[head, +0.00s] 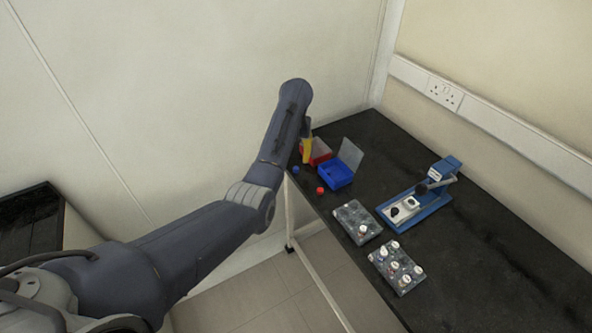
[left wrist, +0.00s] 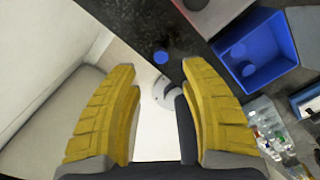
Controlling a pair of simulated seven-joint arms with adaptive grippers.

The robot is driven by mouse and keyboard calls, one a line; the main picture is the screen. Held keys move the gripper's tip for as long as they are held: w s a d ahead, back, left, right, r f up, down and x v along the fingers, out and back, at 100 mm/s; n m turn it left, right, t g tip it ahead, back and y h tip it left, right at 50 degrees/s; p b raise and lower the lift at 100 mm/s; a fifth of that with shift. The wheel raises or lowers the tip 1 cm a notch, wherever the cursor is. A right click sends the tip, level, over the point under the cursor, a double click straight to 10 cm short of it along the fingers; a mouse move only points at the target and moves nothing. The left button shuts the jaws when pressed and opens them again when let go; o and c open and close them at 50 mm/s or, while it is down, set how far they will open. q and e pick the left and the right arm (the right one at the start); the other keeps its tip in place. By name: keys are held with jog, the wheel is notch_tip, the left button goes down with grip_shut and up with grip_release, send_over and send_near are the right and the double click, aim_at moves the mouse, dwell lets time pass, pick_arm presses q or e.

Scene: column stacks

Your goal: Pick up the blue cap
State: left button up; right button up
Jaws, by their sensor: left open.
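The blue cap (head: 295,170) lies on the black table near its left edge in the head view. In the left wrist view the blue cap (left wrist: 160,57) sits on the dark table top, just beyond the gap between my fingertips. My left gripper (head: 306,146) is over the table's far left corner, partly hidden by its own arm, with a yellow finger showing. In the left wrist view the left gripper (left wrist: 159,72) has its two yellow fingers wide apart with nothing between them. My right gripper is not in view.
A red cap (head: 320,190) lies nearby. An open blue box (head: 337,176) with blue caps inside and a red box (head: 320,151) stand beside the gripper. Two racks (head: 357,222) (head: 397,268) with vials and a blue-and-white device (head: 415,205) stand nearer. The right part of the table is clear.

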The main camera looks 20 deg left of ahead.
aim_at(296, 168)
pick_arm(q)
jog(key=shift+d+f, duration=0.1)
jog(key=shift+f, duration=3.1)
jog(key=shift+c, duration=0.4)
grip_shut()
